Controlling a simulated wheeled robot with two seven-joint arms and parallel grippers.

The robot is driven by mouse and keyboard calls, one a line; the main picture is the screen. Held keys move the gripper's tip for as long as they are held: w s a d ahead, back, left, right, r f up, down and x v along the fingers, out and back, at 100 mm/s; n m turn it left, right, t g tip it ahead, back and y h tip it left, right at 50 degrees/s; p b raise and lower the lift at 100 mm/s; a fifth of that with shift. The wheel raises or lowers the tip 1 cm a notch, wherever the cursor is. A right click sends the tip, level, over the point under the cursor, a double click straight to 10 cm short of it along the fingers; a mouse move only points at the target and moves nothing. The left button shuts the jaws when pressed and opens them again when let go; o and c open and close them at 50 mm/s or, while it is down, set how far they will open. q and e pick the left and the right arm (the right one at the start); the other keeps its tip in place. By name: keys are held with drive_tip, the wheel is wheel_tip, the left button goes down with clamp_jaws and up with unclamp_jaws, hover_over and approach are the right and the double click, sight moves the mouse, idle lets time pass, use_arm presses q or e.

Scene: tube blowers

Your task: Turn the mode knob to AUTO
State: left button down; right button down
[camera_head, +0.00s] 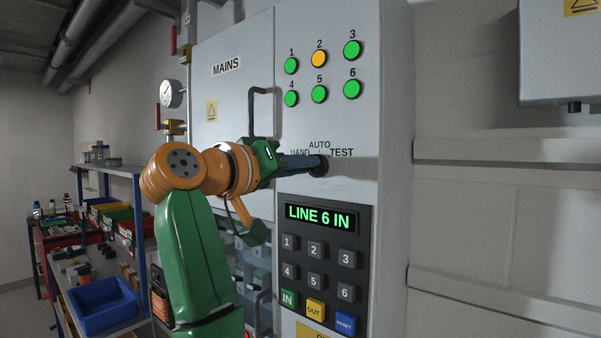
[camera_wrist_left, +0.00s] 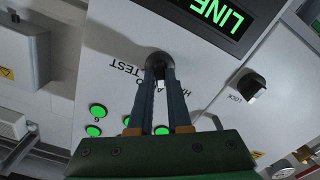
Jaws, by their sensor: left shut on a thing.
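The dark mode knob (camera_head: 319,167) sits on the grey cabinet front, just under the labels HAND, AUTO and TEST. It also shows in the left wrist view (camera_wrist_left: 158,60), at the tips of the two dark fingers. My left gripper (camera_head: 314,162) reaches it from the left and is shut on it. In the left wrist view the fingers (camera_wrist_left: 159,76) lie on either side of the knob and cover part of the AUTO label. They hide most of the knob's grip, and I cannot tell which label it points to. My right gripper is not in view.
Above the knob are several lamps, green except the orange lamp 2 (camera_head: 319,58). Below is a keypad with a display (camera_head: 318,217) reading LINE 6 IN. A door handle (camera_head: 262,112) is near my left wrist. The left wrist view shows a LOCK knob (camera_wrist_left: 251,85).

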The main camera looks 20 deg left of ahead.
use_arm(q)
drive_tip(key=shift+r+m+b, duration=0.1)
drive_tip(key=shift+m+b, duration=0.4)
drive_tip(key=shift+m, duration=2.4)
drive_tip(key=shift+s+r, duration=0.1)
drive_tip(key=c, duration=0.9)
unclamp_jaws()
drive_tip(key=shift+d, duration=0.1)
drive_tip(key=shift+o, duration=0.2)
drive_tip(key=b+v, duration=0.4)
drive_tip(key=v, duration=0.2)
drive_tip(key=shift+s, duration=0.4)
